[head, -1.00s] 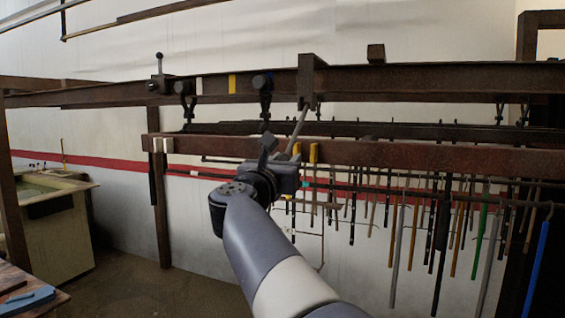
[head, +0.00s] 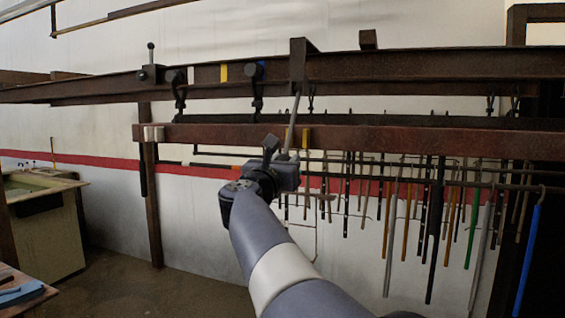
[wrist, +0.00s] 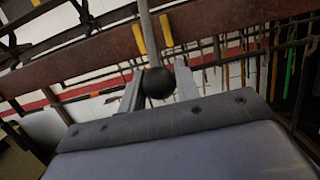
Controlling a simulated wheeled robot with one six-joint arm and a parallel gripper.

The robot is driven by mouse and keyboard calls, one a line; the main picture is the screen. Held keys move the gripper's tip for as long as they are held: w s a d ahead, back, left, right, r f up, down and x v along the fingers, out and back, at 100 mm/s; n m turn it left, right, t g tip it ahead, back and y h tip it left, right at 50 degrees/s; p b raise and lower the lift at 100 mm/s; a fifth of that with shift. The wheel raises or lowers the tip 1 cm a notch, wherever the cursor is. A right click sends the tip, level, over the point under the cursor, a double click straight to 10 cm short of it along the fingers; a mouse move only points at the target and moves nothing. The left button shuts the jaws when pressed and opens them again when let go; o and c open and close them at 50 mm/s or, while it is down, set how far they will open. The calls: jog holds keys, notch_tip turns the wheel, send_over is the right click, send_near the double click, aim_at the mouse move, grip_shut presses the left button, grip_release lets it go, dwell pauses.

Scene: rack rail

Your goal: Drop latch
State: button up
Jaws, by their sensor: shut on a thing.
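A thin grey rod (head: 294,118) hangs from the upper rail at a dark upright bracket (head: 298,62) and passes in front of the lower rail, tilted slightly. In the wrist view the rod (wrist: 146,30) runs down to a round black knob (wrist: 158,83). My gripper (head: 285,172) is just below the lower rail in the head view. In the wrist view its two fingers (wrist: 158,92) are on either side of the knob, shut on the rod's lower end. The exact finger contact is partly hidden by the knob. I cannot tell whether this rod is the latch itself.
The upper rail (head: 430,66) carries black hooks (head: 256,82) and a black block with a knobbed lever (head: 151,70). The lower red-brown rail (head: 400,138) crosses close above my gripper, with yellow tabs (head: 306,138). Several rods hang at right, including a blue one (head: 528,260).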

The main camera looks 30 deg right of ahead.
jog(key=w+d+f, duration=0.3)
jog(key=w+d, duration=0.4)
jog(key=d, duration=0.2)
jog(key=shift+w+d+f+b, duration=0.15)
jog(key=shift+d+f+b, duration=0.1)
jog(key=shift+b, duration=0.15)
dwell(0.5)
jog(key=o, duration=0.9)
jog(key=shift+r+b+v, duration=0.25)
jog(key=shift+b+v, duration=0.15)
jog(key=shift+v, duration=0.75)
jog(key=shift+r+b+v, duration=0.2)
jog(key=shift+b+v, duration=0.25)
jog(key=shift+v, duration=0.7)
jog(key=shift+r+b+v, duration=0.25)
jog(key=shift+b+v, duration=0.15)
jog(key=shift+v, duration=0.75)
jog(key=shift+a, duration=0.15)
